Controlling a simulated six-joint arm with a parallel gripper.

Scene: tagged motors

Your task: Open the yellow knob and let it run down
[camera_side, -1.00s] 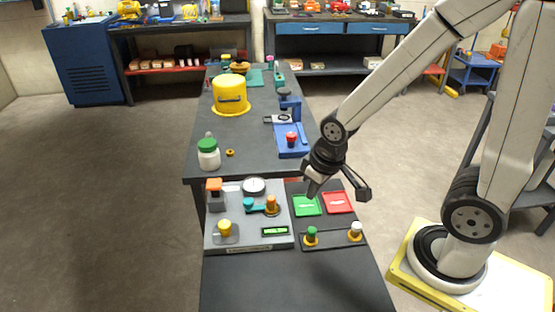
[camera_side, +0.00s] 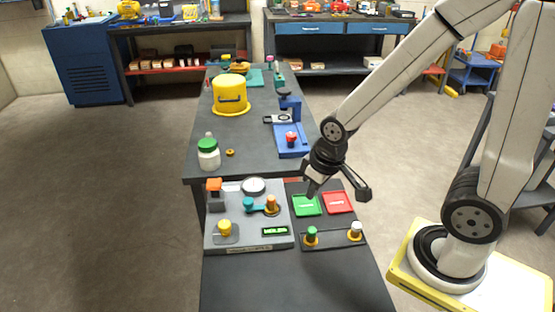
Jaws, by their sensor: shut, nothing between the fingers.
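The yellow knob (camera_side: 225,228) stands at the front left of a grey test panel (camera_side: 250,242) on the dark bench. The panel also carries a round gauge (camera_side: 254,186), an orange-topped part (camera_side: 214,187), a teal knob (camera_side: 249,204), an orange knob (camera_side: 271,204) and a lit green display (camera_side: 275,231), whose text is too small to read. My gripper (camera_side: 311,193) is shut and empty. It points down over the back of the green tray, to the right of the panel and well apart from the yellow knob.
A green tray (camera_side: 307,211) and a red tray (camera_side: 338,209) lie right of the panel. In front of them is a plate with green (camera_side: 311,235) and white (camera_side: 355,230) knobs. Behind stand a white jar (camera_side: 209,160), a yellow pot (camera_side: 230,98) and a blue fixture (camera_side: 292,146).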

